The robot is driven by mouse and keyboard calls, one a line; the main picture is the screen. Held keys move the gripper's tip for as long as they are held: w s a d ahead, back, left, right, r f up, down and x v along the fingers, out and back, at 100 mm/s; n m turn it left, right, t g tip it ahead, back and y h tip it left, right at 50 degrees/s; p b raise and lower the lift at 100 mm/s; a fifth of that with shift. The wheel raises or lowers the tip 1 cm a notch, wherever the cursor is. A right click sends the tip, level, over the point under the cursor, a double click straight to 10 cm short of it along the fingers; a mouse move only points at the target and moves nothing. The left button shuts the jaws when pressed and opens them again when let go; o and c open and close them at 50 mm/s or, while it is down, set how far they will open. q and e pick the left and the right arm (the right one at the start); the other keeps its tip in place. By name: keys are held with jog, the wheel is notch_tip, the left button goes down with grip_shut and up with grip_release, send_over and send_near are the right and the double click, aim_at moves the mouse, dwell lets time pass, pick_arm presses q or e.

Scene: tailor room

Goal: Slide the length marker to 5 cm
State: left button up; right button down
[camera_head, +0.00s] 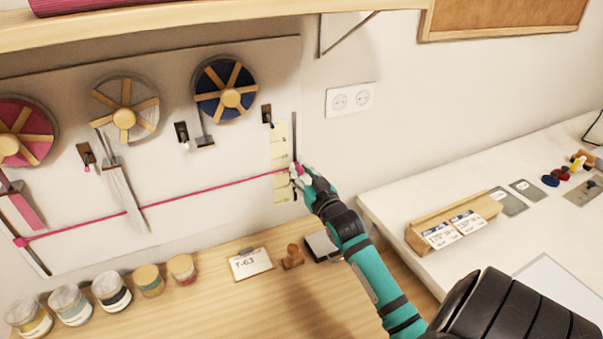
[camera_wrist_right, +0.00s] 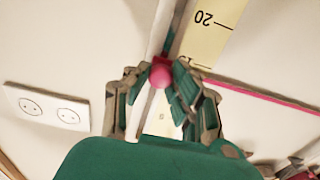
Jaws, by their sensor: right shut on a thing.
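The length marker, a pink knob (camera_wrist_right: 160,76) on a thin vertical rail, shows between the fingers in the right wrist view. A yellow ruler strip (camera_head: 281,140) runs beside the rail on the wall board. In the wrist view the strip's (camera_wrist_right: 213,35) number 20 shows, a partly covered number that looks like 15 is close to the knob, and a 5 lies beyond the fingers toward the palm. My right gripper (camera_head: 304,178) is shut on the marker; it also shows in the wrist view (camera_wrist_right: 160,88). My left gripper is not in view.
A pink cord (camera_head: 180,198) runs from the board's lower left to the marker. Ribbon spools (camera_head: 225,88) hang on the board. Several jars (camera_head: 111,290), a card marked r-63 (camera_head: 250,263) and a wooden stamp (camera_head: 292,257) stand below. A wall socket (camera_head: 351,99) is to the right.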

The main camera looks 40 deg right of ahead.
notch_tip(320, 180, up, 9)
jog(key=p, duration=0.7)
jog(key=shift+p, duration=0.35)
jog(key=shift+f, duration=0.25)
jog(key=c, duration=1.1)
grip_release()
jog(key=v, duration=1.2)
